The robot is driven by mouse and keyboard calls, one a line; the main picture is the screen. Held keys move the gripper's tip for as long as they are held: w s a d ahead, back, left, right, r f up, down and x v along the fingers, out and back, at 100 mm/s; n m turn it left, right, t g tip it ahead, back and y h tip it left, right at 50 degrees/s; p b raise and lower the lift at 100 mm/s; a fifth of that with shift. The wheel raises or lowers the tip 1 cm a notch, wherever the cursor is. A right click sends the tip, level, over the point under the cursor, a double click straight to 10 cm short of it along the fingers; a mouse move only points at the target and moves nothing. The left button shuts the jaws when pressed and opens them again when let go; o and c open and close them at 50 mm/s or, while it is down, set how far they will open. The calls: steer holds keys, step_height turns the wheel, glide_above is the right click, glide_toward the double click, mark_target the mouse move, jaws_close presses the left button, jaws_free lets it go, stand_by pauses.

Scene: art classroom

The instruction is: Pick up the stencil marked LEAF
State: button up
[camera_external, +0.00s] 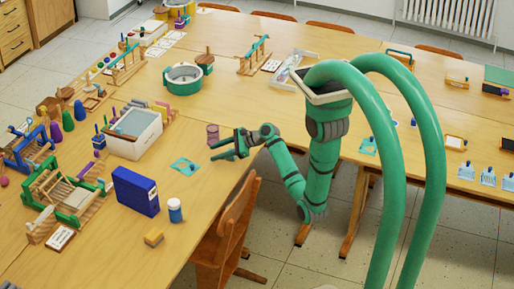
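A flat teal stencil (184,166) lies on the wooden table (175,235). Its marking is too small to read, so I cannot tell whether it says LEAF. Another flat teal piece (368,146) lies on the table at the right, and its marking is not readable either. My green gripper (216,149) reaches over the table from the right, just to the right of the nearer stencil and apart from it. Its two fingers point left, spread apart, with nothing visible between them.
A purple see-through cup (212,133) stands just behind my gripper. A dark blue box (136,191), a blue jar with a white lid (175,210) and a white tub (134,135) stand left of or in front of the stencil. A wooden chair (230,232) is at the table's near edge.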

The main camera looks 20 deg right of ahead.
mark_target(197, 170)
steer(key=s, duration=0.1)
steer(key=s+g+y, duration=0.1)
steer(key=s+r+g, duration=0.1)
steer(key=shift+s+a+r+m+y, duration=0.1)
steer(key=shift+s+a+m+y, duration=0.1)
steer(key=shift+a+m+y, duration=0.15)
steer(key=shift+a, duration=0.3)
steer(key=x, duration=0.4)
steer(key=shift+a, duration=0.15)
steer(key=shift+s+f+x, duration=0.1)
steer(key=shift+f+x, duration=0.05)
steer(key=shift+x, duration=1.3)
steer(key=shift+s+f+x, duration=0.1)
steer(key=shift+x, duration=1.3)
steer(key=shift+c, duration=0.7)
jaws_close()
